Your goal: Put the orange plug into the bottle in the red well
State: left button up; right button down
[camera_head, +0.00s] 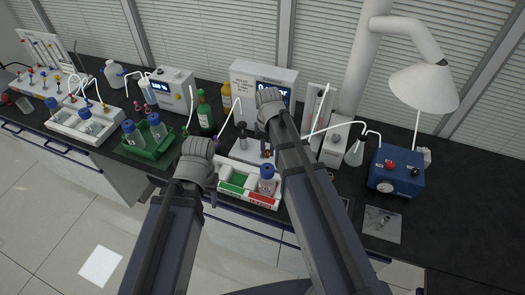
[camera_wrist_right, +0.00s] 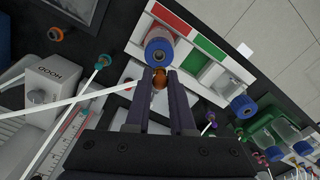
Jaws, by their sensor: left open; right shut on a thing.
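The orange plug (camera_wrist_right: 158,82) is between the fingertips of my right gripper (camera_wrist_right: 159,86), which is shut on it. A bottle with a blue collar (camera_wrist_right: 157,50) stands in the red well beside the red label (camera_wrist_right: 170,16). In the wrist view the plug appears just below the bottle's mouth; I cannot tell its height or whether it touches. In the head view the bottle (camera_head: 267,182) sits at the tray's right end, and my right gripper (camera_head: 264,146) is just behind it. My left gripper (camera_head: 212,190) is open and empty at the tray's left side, its fingers partly hidden.
The green well (camera_head: 235,181) is left of the red one in the white tray. A green rack (camera_head: 148,147) with blue-topped bottles stands further left. A white tube (camera_wrist_right: 85,100) runs near my right fingertips.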

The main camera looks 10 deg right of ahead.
jog(key=shift+d+f, duration=0.1)
jog(key=shift+f, duration=0.1)
notch_tip(320, 180, down, 5)
jog(key=b, duration=0.5)
jog(key=shift+r, duration=0.1)
jog(key=shift+f+b, duration=0.9)
jog(key=shift+b, duration=0.05)
dwell(1.5)
dwell(0.3)
jog(key=c, duration=0.7)
grip_release()
notch_tip(320, 180, up, 8)
jog(key=p, duration=0.8)
